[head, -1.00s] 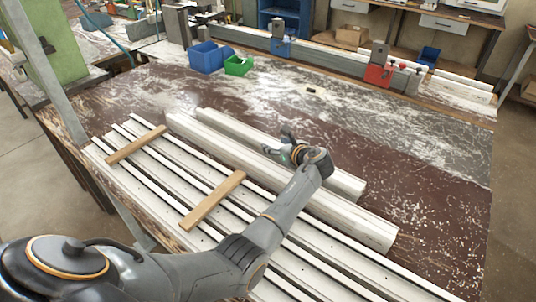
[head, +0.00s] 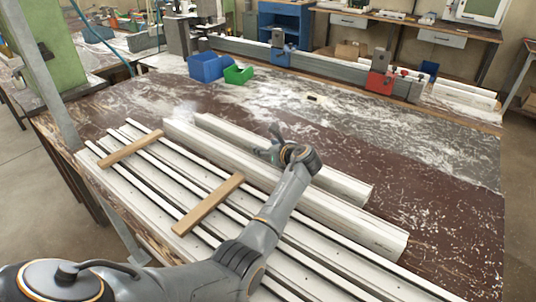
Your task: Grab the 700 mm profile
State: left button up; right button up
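Two thick white profiles lie side by side on the bench. The longer one (head: 335,213) is nearer, and the shorter one (head: 343,184) lies behind it. I see no length marking, so I cannot tell for sure which is the 700 mm one. My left gripper (head: 264,143) is over the shorter profile, around its middle, with its fingers spread apart and nothing seen between them. My forearm and wrist hide parts of both profiles. Whether the fingers touch the profile cannot be told. My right gripper is not in view.
Several slim white profiles lie in front, with two wooden strips (head: 208,204) across them. Blue (head: 209,66) and green (head: 238,74) bins stand at the back left. A clamp rail with a blue (head: 280,57) and a red clamp (head: 379,82) runs behind. The bench's right side is clear.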

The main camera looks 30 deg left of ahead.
pick_arm(q)
grip_shut()
jog(key=shift+f, duration=0.1)
jog(key=shift+w, duration=0.1)
dwell(0.3)
